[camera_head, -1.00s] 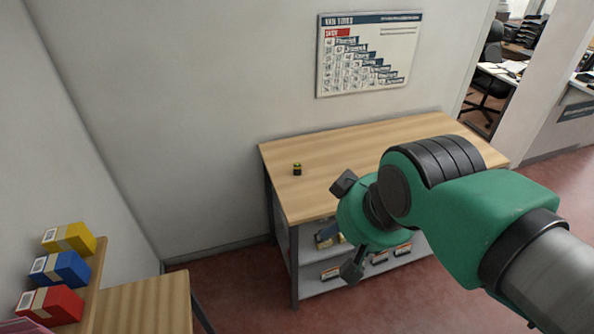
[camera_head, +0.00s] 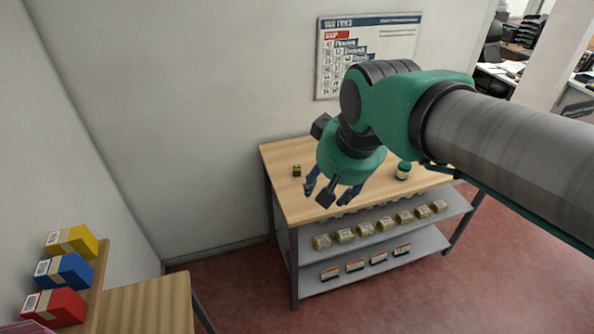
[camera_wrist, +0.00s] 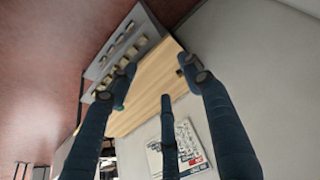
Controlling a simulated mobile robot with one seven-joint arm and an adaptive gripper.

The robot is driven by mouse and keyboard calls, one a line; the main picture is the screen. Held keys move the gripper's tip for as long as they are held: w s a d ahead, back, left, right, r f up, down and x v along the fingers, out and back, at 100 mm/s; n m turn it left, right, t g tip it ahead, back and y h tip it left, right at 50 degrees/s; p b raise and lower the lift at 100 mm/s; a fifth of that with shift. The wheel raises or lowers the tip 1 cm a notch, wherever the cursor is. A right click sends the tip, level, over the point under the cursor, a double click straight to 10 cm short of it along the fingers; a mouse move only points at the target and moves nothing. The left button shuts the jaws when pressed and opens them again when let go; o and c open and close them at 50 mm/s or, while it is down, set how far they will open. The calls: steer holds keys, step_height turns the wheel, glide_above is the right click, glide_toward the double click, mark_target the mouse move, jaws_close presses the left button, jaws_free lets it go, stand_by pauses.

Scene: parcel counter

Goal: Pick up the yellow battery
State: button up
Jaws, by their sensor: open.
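The yellow battery (camera_head: 297,170) is a small black-and-yellow block standing on the wooden tabletop (camera_head: 290,200), near its left end. In the wrist view a small dark spot beside the right finger, at the table's edge, looks like the battery (camera_wrist: 180,72). My gripper (camera_head: 331,194) is open and empty, with its fingers spread and pointing down. In the head view it appears just right of the battery and above the table; it is not touching the battery. The fingers also show in the wrist view (camera_wrist: 163,82).
Shelves below hold several yellowish packs (camera_head: 367,229) and dark boxes (camera_head: 355,265). Yellow, blue and red boxes (camera_head: 63,272) sit on another surface at left. A wall poster (camera_head: 335,50) hangs behind.

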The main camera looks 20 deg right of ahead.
steer(key=w+d+f+m+g+p, duration=0.1)
steer(key=w+d+f+p, duration=0.1)
steer(key=w, duration=1.4)
steer(key=w+d+f+g+p, duration=0.1)
steer(key=w+d+p, duration=0.2)
steer(key=w, duration=1.2)
steer(key=w+d+f+p, duration=0.2)
steer(key=w+f, duration=0.8)
steer(key=f, duration=0.2)
steer(key=w+d+f+m+g+p, duration=0.1)
steer(key=w+d+f+p, duration=0.1)
steer(key=w+f, duration=0.9)
steer(key=shift+w+d+f, duration=0.15)
steer(key=shift+d+f, duration=0.65)
steer(key=shift+f, duration=0.05)
glide_above(297, 166)
steer(key=shift+s+a+f+p, duration=0.1)
steer(key=shift+f+p, duration=0.05)
steer(key=shift+f, duration=1.25)
steer(key=shift+s+a+f+p, duration=0.1)
steer(key=shift+s+f, duration=0.05)
steer(key=shift+f, duration=1.3)
steer(key=shift+s+f+p, duration=0.1)
steer(key=shift+f+p, duration=0.05)
steer(key=shift+f, duration=1.25)
steer(key=shift+f, duration=0.15)
